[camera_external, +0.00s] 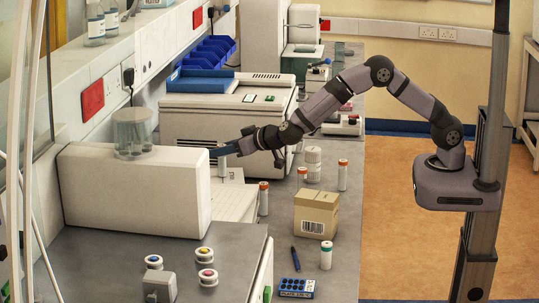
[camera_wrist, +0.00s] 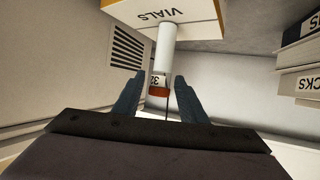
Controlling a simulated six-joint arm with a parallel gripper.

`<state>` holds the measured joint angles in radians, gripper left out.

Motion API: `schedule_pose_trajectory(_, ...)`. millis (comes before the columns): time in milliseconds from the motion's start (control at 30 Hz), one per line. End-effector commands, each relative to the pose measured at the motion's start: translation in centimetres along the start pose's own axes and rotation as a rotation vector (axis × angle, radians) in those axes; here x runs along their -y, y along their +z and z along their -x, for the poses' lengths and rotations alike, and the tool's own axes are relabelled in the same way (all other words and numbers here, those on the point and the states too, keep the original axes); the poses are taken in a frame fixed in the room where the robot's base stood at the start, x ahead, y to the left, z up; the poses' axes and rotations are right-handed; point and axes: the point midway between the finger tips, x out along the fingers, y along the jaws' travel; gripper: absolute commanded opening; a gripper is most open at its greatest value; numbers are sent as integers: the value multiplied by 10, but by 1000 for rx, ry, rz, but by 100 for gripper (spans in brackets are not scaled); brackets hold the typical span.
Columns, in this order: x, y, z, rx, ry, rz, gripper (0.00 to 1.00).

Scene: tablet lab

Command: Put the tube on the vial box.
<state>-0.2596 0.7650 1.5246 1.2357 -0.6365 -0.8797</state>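In the wrist view, which is upside down, the white tube (camera_wrist: 164,50) with an orange cap (camera_wrist: 158,91) appears upright on the vial box (camera_wrist: 185,14), a pale box with an orange-yellow edge and the word VIALS. My gripper (camera_wrist: 157,74) has one finger on each side of the tube near its cap. Narrow gaps show between the fingers and the tube, so it looks open. In the external view my gripper (camera_external: 220,151) is above the white bench area behind the large white unit. A pale upright shape just below it looks like the tube (camera_external: 222,167); the box is mostly hidden there.
A large white unit (camera_external: 130,190) stands close left of my gripper, and a white machine (camera_external: 225,105) is behind it. A cardboard box (camera_external: 315,214) and several orange-capped containers stand on the bench to the right. Dark labelled boxes (camera_wrist: 300,50) show at the wrist view's right edge.

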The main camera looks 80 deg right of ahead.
Motion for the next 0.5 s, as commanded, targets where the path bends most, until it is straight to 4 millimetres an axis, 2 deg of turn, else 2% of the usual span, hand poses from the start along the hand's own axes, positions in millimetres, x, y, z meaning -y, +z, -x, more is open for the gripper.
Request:
schedule_pose_trajectory(367, 0, -2, 1, 0, 0, 0, 41)
schedule_pose_trajectory(500, 1, -3, 8, 0, -2, 0, 41)
